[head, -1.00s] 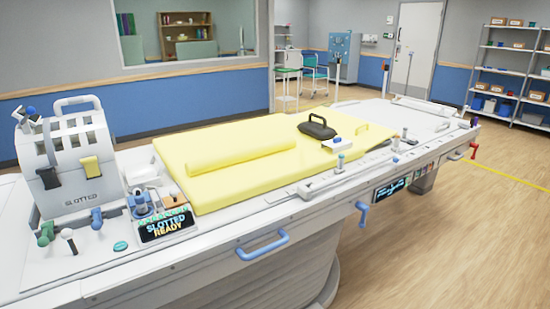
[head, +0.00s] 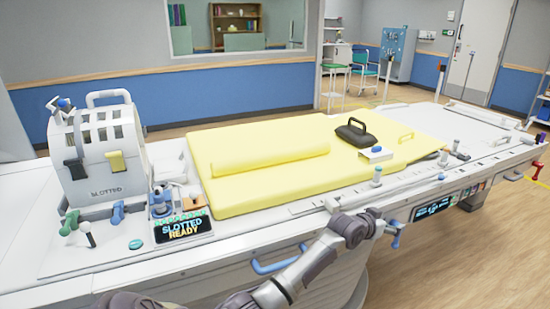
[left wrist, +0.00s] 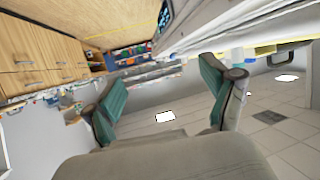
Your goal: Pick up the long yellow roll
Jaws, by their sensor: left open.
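The long yellow roll (head: 257,152) lies on the flat yellow pad (head: 235,200), towards its back left part, in the head view. My left gripper (head: 383,222) is beside the front edge of the white table, to the right of the roll and nearer to me, well apart from it. In the left wrist view my left gripper (left wrist: 165,75) has its two teal fingers spread, with nothing between them. The roll cannot be made out in that view. My right gripper is not in view.
A black handled weight (head: 354,134) and a small white block (head: 375,153) are on the pad's right part. A white slotted box (head: 100,160) and a display (head: 183,228) stand left of the pad. A blue handle (head: 279,262) sticks out from the table (head: 110,270).

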